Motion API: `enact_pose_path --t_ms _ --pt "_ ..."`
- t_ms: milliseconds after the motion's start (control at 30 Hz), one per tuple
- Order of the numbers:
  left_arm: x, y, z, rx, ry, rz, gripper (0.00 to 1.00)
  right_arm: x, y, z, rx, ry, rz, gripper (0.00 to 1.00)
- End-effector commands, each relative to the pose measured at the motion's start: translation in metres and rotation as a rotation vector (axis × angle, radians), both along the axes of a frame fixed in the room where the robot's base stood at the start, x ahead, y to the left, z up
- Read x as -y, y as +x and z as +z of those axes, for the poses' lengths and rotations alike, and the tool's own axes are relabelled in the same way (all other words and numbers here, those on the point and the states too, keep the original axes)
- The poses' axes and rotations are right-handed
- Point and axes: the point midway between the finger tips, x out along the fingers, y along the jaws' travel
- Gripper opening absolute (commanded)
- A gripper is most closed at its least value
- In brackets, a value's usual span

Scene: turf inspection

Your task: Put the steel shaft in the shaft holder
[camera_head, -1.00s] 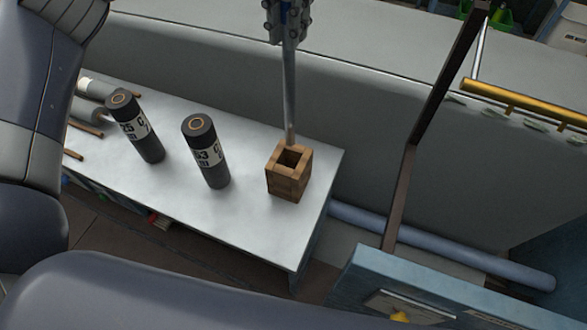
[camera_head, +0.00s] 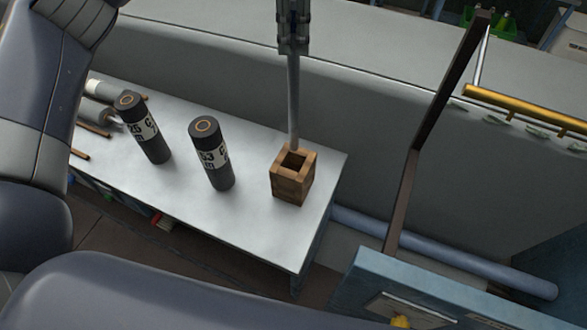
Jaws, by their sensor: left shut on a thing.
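My left gripper (camera_head: 293,28) is at the top middle, shut on the upper part of the steel shaft (camera_head: 293,100). The shaft is a thin grey rod that hangs nearly upright. The shaft holder (camera_head: 290,187) is a small square wooden box with an open top, near the right end of the metal table. The shaft's lower end shows at the back rim of the holder's opening. I cannot tell whether it is over the opening or behind the box. My right gripper is not in view.
Two dark labelled cylinders (camera_head: 212,155) (camera_head: 146,128) stand on the metal table (camera_head: 245,225) left of the holder. Grey rolls (camera_head: 97,111) lie at its left end. A brown post (camera_head: 408,170) and a blue panel (camera_head: 440,290) are at the right. The table front is clear.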

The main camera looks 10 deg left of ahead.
Motion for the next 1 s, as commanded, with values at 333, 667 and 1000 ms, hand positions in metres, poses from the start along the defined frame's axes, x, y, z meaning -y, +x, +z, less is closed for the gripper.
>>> enact_pose_path --t_ms 333,667,1000 --pt "0.0 -0.002 -0.075 -0.007 -0.001 -0.007 0.0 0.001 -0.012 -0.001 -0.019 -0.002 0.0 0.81" --pt "0.0 0.0 -0.133 -0.001 0.0 -0.004 0.0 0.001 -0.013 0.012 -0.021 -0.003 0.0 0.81" --pt "0.0 -0.001 -0.168 -0.004 0.0 -0.004 0.0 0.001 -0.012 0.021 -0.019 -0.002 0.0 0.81"
